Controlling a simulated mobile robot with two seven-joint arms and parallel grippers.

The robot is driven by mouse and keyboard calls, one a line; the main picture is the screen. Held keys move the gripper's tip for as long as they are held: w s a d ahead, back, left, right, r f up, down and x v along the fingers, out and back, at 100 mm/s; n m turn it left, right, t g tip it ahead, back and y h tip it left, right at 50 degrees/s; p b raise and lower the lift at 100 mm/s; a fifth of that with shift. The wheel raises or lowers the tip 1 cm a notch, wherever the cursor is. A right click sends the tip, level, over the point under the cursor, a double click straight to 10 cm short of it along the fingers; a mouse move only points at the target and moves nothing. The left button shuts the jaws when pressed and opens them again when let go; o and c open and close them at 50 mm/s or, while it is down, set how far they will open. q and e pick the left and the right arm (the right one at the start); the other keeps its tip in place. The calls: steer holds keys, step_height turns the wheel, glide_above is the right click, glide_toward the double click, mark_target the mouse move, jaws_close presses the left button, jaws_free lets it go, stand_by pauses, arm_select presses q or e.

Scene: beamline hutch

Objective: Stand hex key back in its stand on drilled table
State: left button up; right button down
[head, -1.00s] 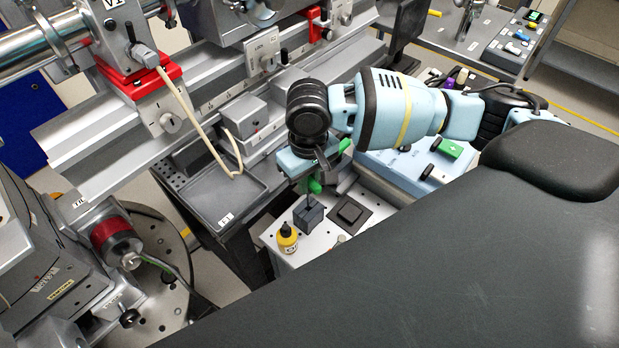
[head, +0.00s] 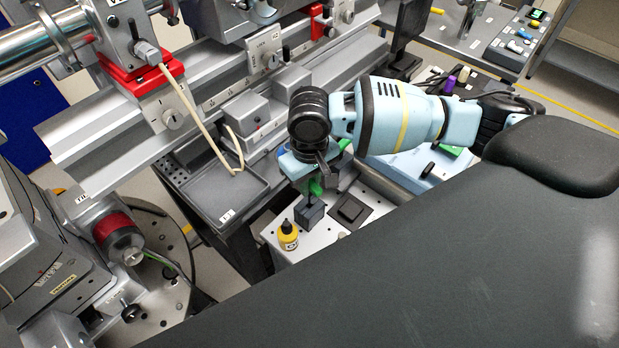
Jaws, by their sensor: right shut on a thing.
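My right gripper (head: 313,183) is shut on the hex key (head: 316,187), whose green handle shows just below my wrist. The key is upright, and its thin dark shaft points down at the small dark grey stand (head: 309,213). The shaft's lower end meets the top of the stand in this view; I cannot tell how deep it sits. The stand is on the light drilled table (head: 280,260). My wrist hides the upper part of the key and most of the fingers. My left gripper is not in view.
A dark tray (head: 228,193) is to the left, below the grey rail.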

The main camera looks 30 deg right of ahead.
steer(key=shift+f, duration=2.05)
steer(key=c, duration=1.3)
jaws_free()
steer(key=shift+r, duration=0.3)
step_height(320, 180, up, 6)
steer(key=shift+f+p, duration=0.2)
steer(key=shift+p, duration=0.15)
steer(key=shift+r, duration=0.8)
